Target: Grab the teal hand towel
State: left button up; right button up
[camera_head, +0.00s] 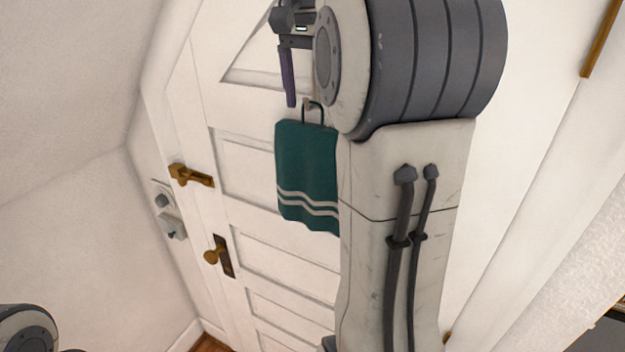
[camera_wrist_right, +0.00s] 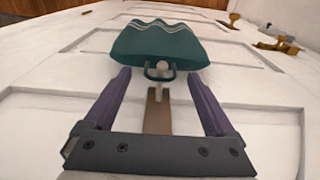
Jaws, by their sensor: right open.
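The teal hand towel (camera_head: 306,172) with pale stripes hangs by a dark loop from a hook on the white door in the head view. Its right edge is hidden behind my right arm. In the right wrist view the towel (camera_wrist_right: 160,45) and its metal loop lie beyond the fingertips. My right gripper (camera_wrist_right: 160,85) is open, with one purple finger on each side, and nothing is between them but the hook's brown mount behind. In the head view the right gripper (camera_head: 288,95) is above the towel, partly hidden by my arm. My left gripper is not visible.
The white panelled door (camera_head: 262,125) has a brass handle (camera_head: 192,175) and a brass knob plate (camera_head: 219,256) left of the towel. A grey and white fixture (camera_head: 170,222) is on the wall beside it. Sloped white walls close in on both sides.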

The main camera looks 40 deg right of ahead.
jog(key=shift+d+f, duration=0.1)
jog(key=shift+f, duration=1.05)
grip_shut()
